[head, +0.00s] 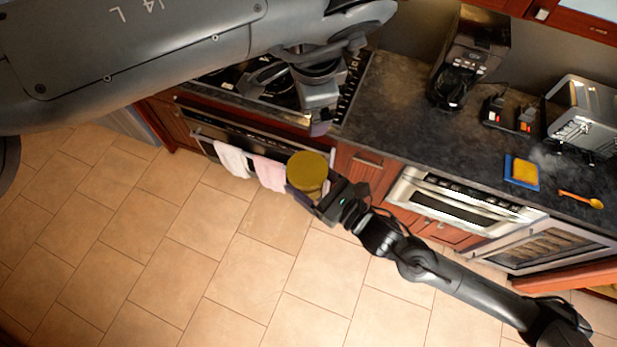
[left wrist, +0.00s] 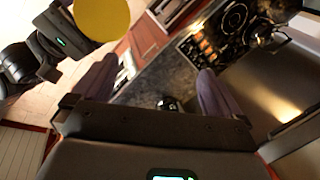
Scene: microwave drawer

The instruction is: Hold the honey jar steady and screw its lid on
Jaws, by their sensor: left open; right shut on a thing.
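A round, golden-yellow thing (head: 307,168), which looks like the honey jar seen from above, is in my right gripper (head: 308,196). The right gripper is shut on its side and holds it over the floor in front of the oven. Its flat round top also shows at the upper left in the left wrist view (left wrist: 101,18). I cannot tell whether that top is the lid or the jar itself. My left gripper (head: 320,122) is above and beside it, over the counter's front edge. In the left wrist view its fingers (left wrist: 155,86) are wide apart with nothing held between them.
A dark counter (head: 390,110) runs along the back, with a stove (head: 270,82) at its left. A coffee maker (head: 470,55), a toaster (head: 587,115), a yellow block on a blue square (head: 523,171) and an orange spoon (head: 581,199) are at right. The tiled floor (head: 200,250) is clear.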

